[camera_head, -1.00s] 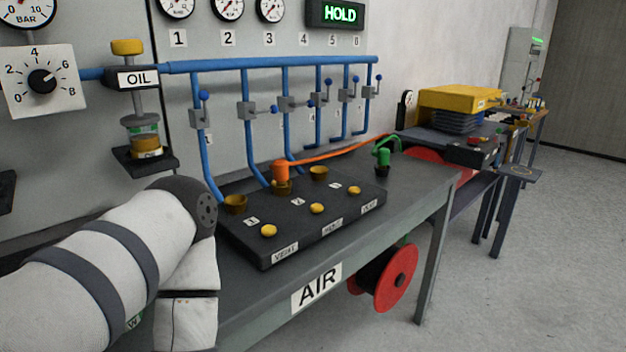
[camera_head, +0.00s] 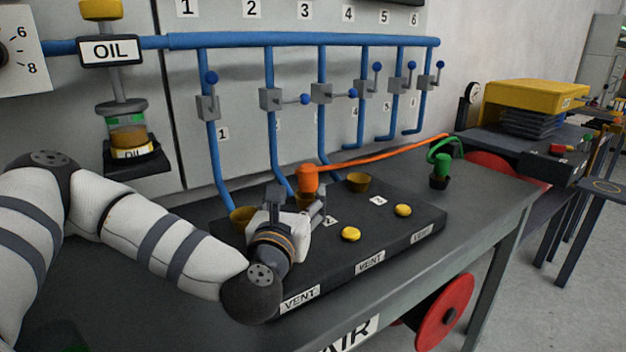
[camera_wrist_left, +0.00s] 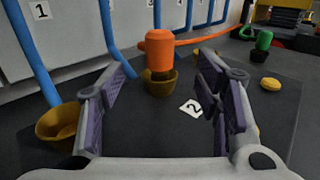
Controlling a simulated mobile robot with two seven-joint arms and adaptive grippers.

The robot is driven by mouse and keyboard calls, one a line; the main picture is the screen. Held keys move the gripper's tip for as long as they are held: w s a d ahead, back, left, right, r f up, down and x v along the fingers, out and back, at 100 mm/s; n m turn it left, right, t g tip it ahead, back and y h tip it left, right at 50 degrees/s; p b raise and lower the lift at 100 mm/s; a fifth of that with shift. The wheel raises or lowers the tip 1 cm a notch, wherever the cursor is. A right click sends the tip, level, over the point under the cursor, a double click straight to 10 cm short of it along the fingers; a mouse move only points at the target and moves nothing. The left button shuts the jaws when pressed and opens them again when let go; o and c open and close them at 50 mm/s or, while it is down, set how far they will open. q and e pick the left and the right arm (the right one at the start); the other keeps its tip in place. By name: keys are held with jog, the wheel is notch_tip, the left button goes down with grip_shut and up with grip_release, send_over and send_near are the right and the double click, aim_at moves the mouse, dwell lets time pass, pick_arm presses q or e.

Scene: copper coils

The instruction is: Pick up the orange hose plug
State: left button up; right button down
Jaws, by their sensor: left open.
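The orange hose plug (camera_head: 309,178) stands upright in the middle brass socket (camera_head: 304,200) on the black block, with an orange hose running off to the right. In the left wrist view the plug (camera_wrist_left: 160,52) is ahead, between and beyond the open fingers. My left gripper (camera_head: 300,197) is open and empty, just in front of the plug; its fingers also show in the left wrist view (camera_wrist_left: 162,100). Part of the socket is hidden behind the gripper in the head view. My right gripper is not in view.
A green plug (camera_head: 441,168) stands to the right on the bench (camera_head: 490,196). Empty brass sockets flank the orange plug, left (camera_head: 241,218) and right (camera_head: 359,182). Yellow buttons (camera_head: 350,234) sit on the block's front. Blue pipes (camera_head: 270,150) with valves rise behind.

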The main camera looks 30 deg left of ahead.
aim_at(306, 177)
pick_arm(q)
jog(key=x, duration=1)
jog(key=shift+w+a+r, duration=0.1)
jog(key=shift+w+a, duration=0.05)
jog(key=shift+w, duration=0.25)
jog(key=c, duration=1.4)
